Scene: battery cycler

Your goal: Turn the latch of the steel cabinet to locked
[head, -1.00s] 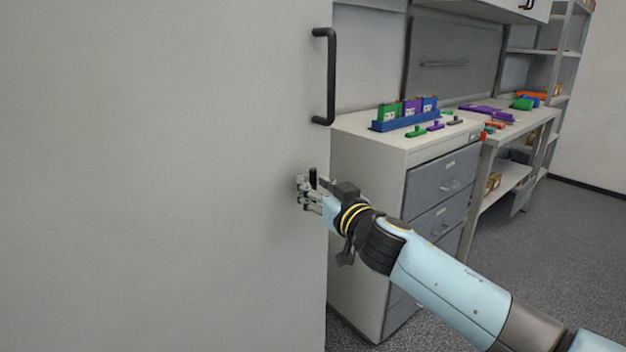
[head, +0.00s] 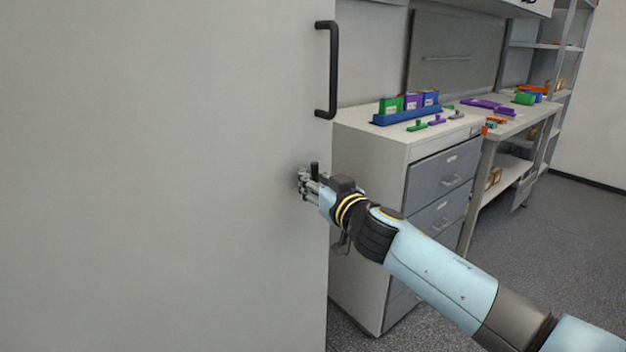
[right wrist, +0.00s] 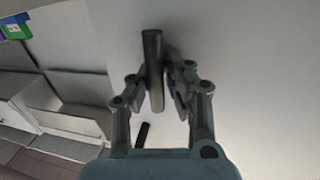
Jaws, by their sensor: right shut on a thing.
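The steel cabinet door (head: 160,180) fills the left half of the head view as a flat grey panel. Its latch is a short black bar (head: 315,170), pointing upward in the head view, near the door's right edge below the handle. My right gripper (head: 304,183) is at the latch, its fingers closed around it. In the right wrist view the latch (right wrist: 153,68) is a dark rod between the two fingers of the right gripper (right wrist: 166,92). The fingers hide part of the latch. My left gripper is not in view.
A black bar handle (head: 333,70) stands out from the door above the latch. To the right is a drawer cabinet (head: 369,165) carrying a blue rack (head: 405,116) with coloured packs. A workbench and shelving stand behind it. Grey floor is open at the lower right.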

